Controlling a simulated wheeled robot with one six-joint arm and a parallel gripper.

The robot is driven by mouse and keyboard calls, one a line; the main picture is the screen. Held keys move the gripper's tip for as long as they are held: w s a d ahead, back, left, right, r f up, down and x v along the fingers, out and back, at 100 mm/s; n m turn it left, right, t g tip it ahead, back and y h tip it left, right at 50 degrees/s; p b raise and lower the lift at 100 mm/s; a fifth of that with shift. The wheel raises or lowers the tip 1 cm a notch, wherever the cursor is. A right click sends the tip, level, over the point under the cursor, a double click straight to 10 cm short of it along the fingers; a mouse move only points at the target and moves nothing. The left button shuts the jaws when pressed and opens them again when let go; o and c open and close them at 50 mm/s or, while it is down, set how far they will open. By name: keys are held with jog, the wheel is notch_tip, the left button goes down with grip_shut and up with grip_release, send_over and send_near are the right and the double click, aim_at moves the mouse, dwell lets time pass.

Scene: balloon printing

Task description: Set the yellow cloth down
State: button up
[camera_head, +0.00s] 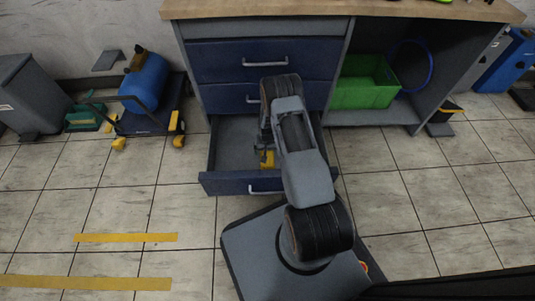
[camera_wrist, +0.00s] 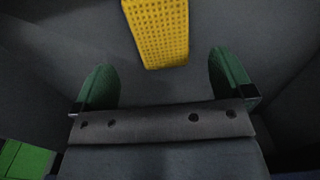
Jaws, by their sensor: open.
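The yellow cloth (camera_wrist: 158,30) is a dimpled yellow block-like piece in the top middle of the wrist view, cut off by the top edge. It appears to lie on the dark grey drawer floor. In the head view a small yellow patch (camera_head: 268,159) shows inside the open bottom drawer (camera_head: 230,184), partly behind my arm. My gripper (camera_wrist: 160,65) is open, with its two green fingers wide apart. The near end of the cloth lies between and beyond the fingertips, with a gap on each side. In the head view my arm hides most of the gripper.
The cabinet has two shut blue drawers (camera_head: 225,62) above the open one. A green crate (camera_head: 362,92) stands on the shelf at the right. A blue cylinder on a cart (camera_head: 150,125) is at the left.

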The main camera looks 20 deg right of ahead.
jog(key=s+a+r+n+t+p, duration=0.1)
jog(key=a+r, duration=0.2)
jog(key=r, duration=1.2)
jog(key=s+a+r+n+p, duration=0.1)
jog(key=s+a+r, duration=0.1)
jog(key=r, duration=1.3)
jog(key=s+a+r+n, duration=0.1)
jog(key=s+a+r, duration=0.1)
jog(key=s+r, duration=0.4)
jog(key=s+a+r+n+t, duration=0.1)
jog(key=s+a+r, duration=0.2)
jog(key=s+r, duration=0.4)
jog(key=s, duration=0.4)
jog(key=shift+s+r+n+t, duration=0.2)
jog(key=shift+r+n+t, duration=0.1)
jog(key=shift+a, duration=0.1)
